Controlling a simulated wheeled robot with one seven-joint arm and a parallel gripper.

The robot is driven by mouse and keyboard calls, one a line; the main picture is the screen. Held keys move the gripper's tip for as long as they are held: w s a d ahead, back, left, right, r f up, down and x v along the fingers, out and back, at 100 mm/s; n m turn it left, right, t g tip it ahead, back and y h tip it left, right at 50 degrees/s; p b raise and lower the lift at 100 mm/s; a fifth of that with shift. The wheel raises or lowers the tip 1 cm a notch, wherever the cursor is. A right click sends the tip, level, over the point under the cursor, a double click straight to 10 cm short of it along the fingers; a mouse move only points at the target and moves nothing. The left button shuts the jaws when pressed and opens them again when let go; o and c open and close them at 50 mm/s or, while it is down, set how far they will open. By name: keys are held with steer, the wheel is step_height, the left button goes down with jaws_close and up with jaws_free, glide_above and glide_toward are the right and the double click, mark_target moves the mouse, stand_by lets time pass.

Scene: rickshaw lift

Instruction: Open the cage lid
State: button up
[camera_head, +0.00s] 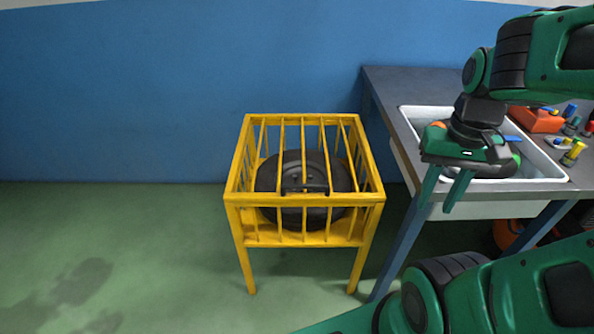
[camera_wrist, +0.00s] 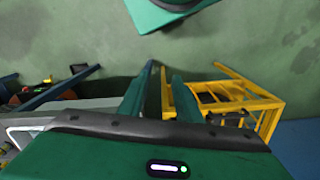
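The yellow barred cage (camera_head: 245,213) stands on legs on the green floor in the head view. Its barred lid (camera_head: 302,118) lies flat across the top, closed. A black handle (camera_head: 305,189) is at the lid's front edge. A dark round object (camera_head: 300,213) is inside, seen through the bars. My gripper (camera_head: 436,205) is open and empty, pointing down to the right of the cage, in front of the sink, apart from the handle. In the wrist view, the cage (camera_wrist: 270,122) shows right of my two fingers (camera_wrist: 165,76), partly hidden by one finger and the gripper body.
A grey counter (camera_head: 385,95) with a white sink (camera_head: 412,112) stands close to the cage's right side. An orange-red box (camera_head: 535,119) and small coloured items lie on the counter. A blue wall is behind; floor left of the cage is clear.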

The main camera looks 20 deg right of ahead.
steer(key=shift+w+d, duration=0.2)
steer(key=shift+d, duration=0.1)
steer(key=n+t+h, duration=0.1)
steer(key=n+t, duration=0.1)
steer(key=n, duration=1.9)
glide_above(303, 185)
steer(key=s+a, duration=0.1)
steer(key=s, duration=0.1)
step_height(303, 185, down, 8)
steer(key=f, duration=0.3)
steer(key=w+f, duration=0.1)
steer(key=f, duration=0.2)
steer(key=d+f, duration=0.1)
steer(key=f, duration=0.3)
steer(key=shift+w, duration=0.35)
steer(key=shift+r, duration=0.1)
jaws_close()
